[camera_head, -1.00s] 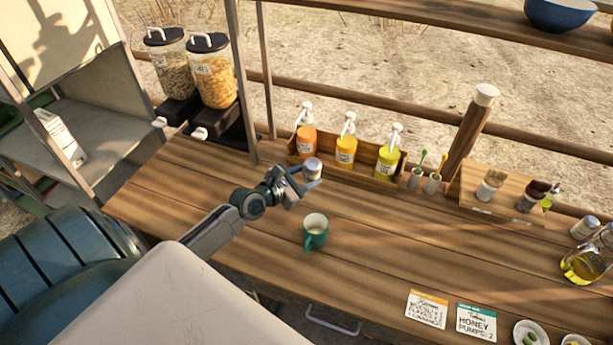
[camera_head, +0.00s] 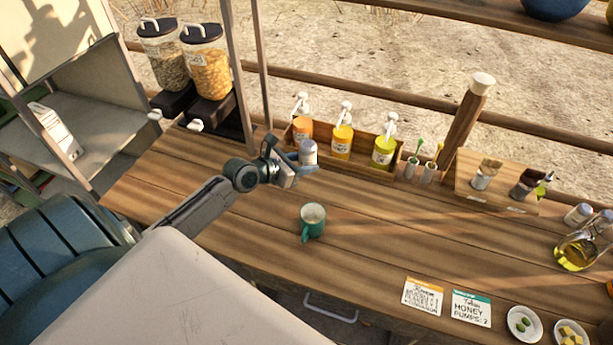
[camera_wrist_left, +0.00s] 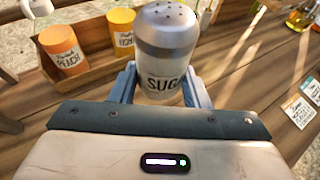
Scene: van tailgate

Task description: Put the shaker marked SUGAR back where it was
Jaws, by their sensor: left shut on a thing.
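The shaker marked SUGAR (camera_wrist_left: 166,50) is upright between the fingers of my left gripper (camera_wrist_left: 157,85), which is shut on it. It has a metal top with holes, and part of its label shows in the left wrist view. In the head view my left gripper (camera_head: 297,160) holds the shaker (camera_head: 308,152) just in front of the left end of the pump-bottle box. I cannot tell whether the shaker's base touches the table. My right gripper is not in view.
A wooden box (camera_head: 352,167) holds orange, amber and yellow pump bottles right behind the shaker. A green mug (camera_head: 312,222) stands in front. A wooden rack (camera_head: 497,190) with small containers is at right. Dispensers (camera_head: 208,75) stand at back left. The middle of the table (camera_head: 390,235) is clear.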

